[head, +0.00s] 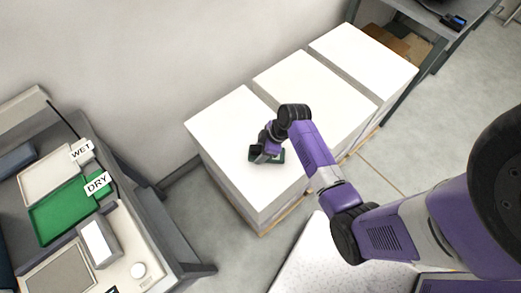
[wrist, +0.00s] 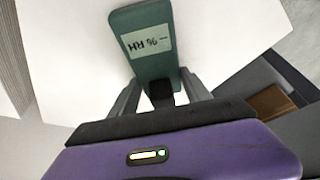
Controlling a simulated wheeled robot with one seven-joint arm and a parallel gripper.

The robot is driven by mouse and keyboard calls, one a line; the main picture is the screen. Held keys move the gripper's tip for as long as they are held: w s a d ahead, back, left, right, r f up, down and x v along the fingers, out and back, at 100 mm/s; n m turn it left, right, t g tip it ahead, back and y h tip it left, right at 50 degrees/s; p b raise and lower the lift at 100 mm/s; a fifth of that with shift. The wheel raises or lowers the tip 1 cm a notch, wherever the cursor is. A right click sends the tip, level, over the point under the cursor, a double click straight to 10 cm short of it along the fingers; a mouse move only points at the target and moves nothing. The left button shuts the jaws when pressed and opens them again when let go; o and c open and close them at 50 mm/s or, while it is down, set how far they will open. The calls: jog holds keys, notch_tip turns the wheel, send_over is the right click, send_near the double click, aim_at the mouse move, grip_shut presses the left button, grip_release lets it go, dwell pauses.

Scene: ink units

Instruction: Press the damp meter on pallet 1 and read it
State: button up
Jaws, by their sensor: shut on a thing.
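The damp meter (wrist: 150,70) is a dark green handheld block in the wrist view. Its pale screen (wrist: 148,42) appears upside down and shows a dash before "% RH", with no number. My gripper (wrist: 162,90) is shut on the meter's near end, one finger on each side. In the head view, my gripper (head: 262,153) is low over the top of the nearest, leftmost white stack (head: 225,125), with part of the green meter (head: 279,157) beside it. I cannot tell whether the meter presses on the stack. No pallet number shows.
Two more white stacks (head: 300,85) (head: 365,55) stand in a row behind. At left, a desk holds a white tray (head: 45,178) near a WET sign (head: 81,150) and a green tray (head: 50,217) near a DRY sign (head: 97,184). A shelf stands at top right.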

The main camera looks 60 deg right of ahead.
jog(key=shift+f+b, duration=0.35)
jog(key=shift+f, duration=0.25)
dwell(1.6)
jog(key=shift+r, duration=0.1)
notch_tip(320, 180, up, 7)
jog(key=p, duration=0.6)
jog(key=shift+p, duration=0.35)
dwell(1.0)
